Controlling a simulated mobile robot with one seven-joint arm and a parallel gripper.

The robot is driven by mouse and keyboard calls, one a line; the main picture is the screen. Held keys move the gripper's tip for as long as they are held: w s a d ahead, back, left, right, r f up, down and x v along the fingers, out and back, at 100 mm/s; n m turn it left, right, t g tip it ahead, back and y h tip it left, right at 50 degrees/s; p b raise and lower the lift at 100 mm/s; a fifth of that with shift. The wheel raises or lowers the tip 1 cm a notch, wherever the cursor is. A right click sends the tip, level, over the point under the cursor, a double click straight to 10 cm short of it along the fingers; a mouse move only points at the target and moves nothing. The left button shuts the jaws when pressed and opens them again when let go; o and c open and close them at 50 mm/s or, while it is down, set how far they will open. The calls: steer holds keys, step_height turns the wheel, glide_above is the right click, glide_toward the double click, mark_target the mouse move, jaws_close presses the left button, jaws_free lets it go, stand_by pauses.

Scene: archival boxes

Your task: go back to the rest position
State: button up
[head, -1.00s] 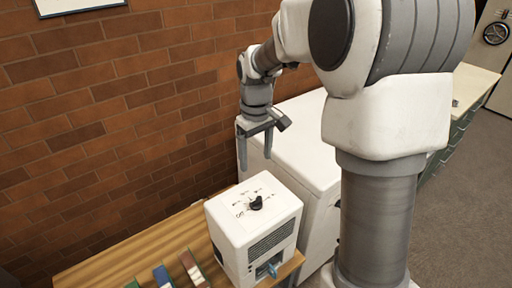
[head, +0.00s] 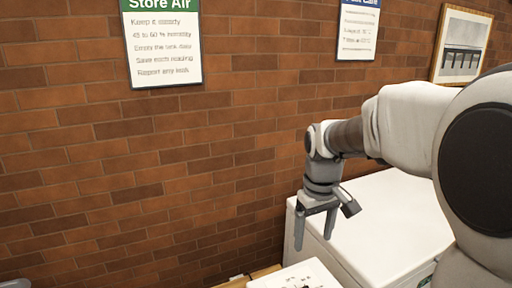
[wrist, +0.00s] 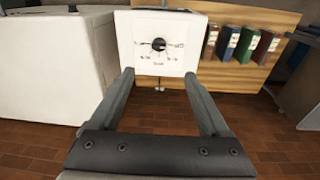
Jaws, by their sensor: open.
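My gripper (head: 314,228) hangs from my arm in the head view, fingers pointing down, in front of the brick wall and beside a white cabinet. In the wrist view my gripper (wrist: 158,88) has its two fingers spread wide with nothing between them. Beyond the fingertips is a white box-shaped device (wrist: 145,63) with a black dial (wrist: 158,44) on its marked face. Only a top corner of the device (head: 290,279) shows at the bottom of the head view.
The white cabinet (head: 385,225) stands right of my gripper, and also shows at left in the wrist view (wrist: 45,70). Signs (head: 163,45) and a framed picture (head: 462,45) hang on the brick wall.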

steer(key=s+r+m+t, duration=0.2)
steer(key=s, duration=0.7)
steer(key=s+r+m+t, duration=0.2)
steer(key=s, duration=0.7)
steer(key=shift+s+r+t, duration=0.3)
steer(key=shift+s+t, duration=0.1)
